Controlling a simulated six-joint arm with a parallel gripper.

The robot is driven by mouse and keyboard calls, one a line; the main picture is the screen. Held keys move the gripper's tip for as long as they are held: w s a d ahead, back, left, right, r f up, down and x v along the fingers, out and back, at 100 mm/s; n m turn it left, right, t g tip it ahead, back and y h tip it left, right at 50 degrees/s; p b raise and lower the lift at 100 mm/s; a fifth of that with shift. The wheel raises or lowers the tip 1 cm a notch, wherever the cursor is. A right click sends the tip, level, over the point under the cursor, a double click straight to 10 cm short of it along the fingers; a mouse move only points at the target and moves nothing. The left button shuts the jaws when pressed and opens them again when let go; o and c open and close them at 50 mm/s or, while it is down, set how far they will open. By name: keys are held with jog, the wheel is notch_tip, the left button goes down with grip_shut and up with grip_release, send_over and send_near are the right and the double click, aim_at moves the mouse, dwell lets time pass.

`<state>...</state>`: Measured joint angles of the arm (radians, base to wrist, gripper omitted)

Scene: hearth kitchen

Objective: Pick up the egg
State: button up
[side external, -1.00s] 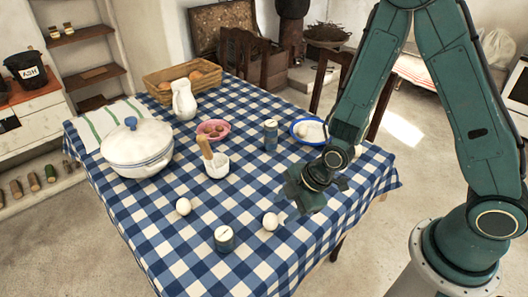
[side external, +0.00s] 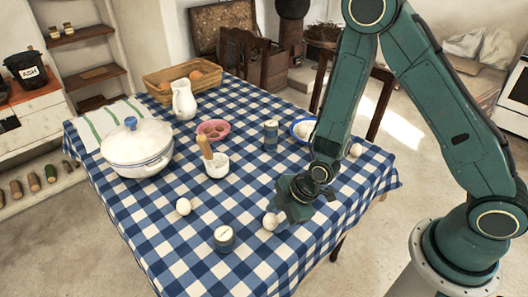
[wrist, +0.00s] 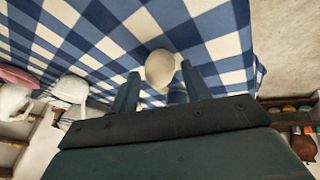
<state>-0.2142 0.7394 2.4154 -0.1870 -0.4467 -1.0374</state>
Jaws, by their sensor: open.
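A white egg (side external: 270,221) rests on the blue checked cloth near the table's front edge. My gripper (side external: 287,207) is low, just right of this egg, with its jaws apart. In the wrist view the egg (wrist: 160,70) shows between the tips of the two open fingers (wrist: 158,76). I cannot tell whether a finger touches it. A second egg (side external: 183,206) lies to the left, and a third egg (side external: 356,150) lies at the right beyond my arm.
A lidded blue-grey canister (side external: 224,238) stands close to the left of the near egg. Behind are a mortar with pestle (side external: 217,167), a pink dish (side external: 213,131), another canister (side external: 270,136) and a white pot (side external: 137,152). A blue-rimmed plate (side external: 296,134) is partly hidden by my arm.

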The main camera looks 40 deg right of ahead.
jog(key=shift+x, duration=1.05)
jog(key=c, duration=0.5)
